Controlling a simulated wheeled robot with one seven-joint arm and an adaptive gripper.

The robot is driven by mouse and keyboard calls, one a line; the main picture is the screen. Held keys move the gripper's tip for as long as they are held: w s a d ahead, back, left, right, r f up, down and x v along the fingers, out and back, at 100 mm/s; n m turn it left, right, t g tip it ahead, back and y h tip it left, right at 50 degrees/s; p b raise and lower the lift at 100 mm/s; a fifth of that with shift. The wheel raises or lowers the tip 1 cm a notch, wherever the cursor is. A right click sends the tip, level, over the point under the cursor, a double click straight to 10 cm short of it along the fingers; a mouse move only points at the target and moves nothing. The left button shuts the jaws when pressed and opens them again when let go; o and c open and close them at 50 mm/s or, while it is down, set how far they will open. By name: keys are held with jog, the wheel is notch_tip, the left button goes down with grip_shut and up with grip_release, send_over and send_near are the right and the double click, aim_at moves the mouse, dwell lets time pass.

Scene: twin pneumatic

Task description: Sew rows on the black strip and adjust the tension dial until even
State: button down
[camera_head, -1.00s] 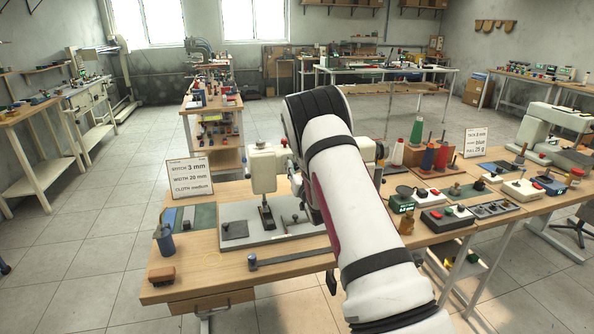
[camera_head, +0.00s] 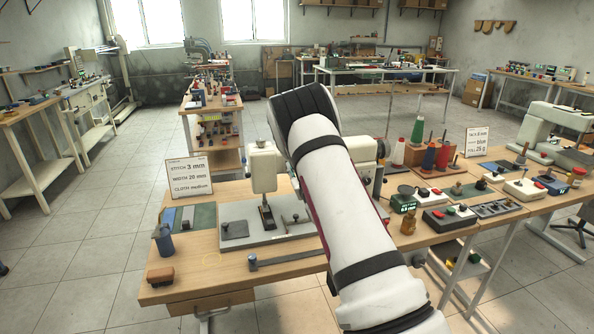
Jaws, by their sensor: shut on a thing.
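The white sewing machine (camera_head: 264,168) stands on its grey base plate (camera_head: 236,211) on the near wooden bench. Its needle head and dark presser foot (camera_head: 266,214) show left of my arm. My arm covers the middle of the machine. My gripper is hidden behind my arm, so what it holds cannot be seen. A dark narrow bar (camera_head: 288,260) with a round knob at its left end lies along the bench front; I cannot tell whether it is the black strip. I cannot make out the tension dial.
A sign (camera_head: 189,177) reads stitch 3 mm, width 20 mm, cloth medium. A blue container (camera_head: 165,242) and a brown block (camera_head: 160,276) stand at the bench's left end. Thread cones (camera_head: 417,131), a display box (camera_head: 403,202) and an amber bottle (camera_head: 408,223) stand to the right.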

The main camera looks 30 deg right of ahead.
jog(key=shift+n, duration=1.1)
jog(key=c, duration=1.2)
grip_release()
jog(key=shift+c, duration=0.2)
jog(key=v, duration=1.2)
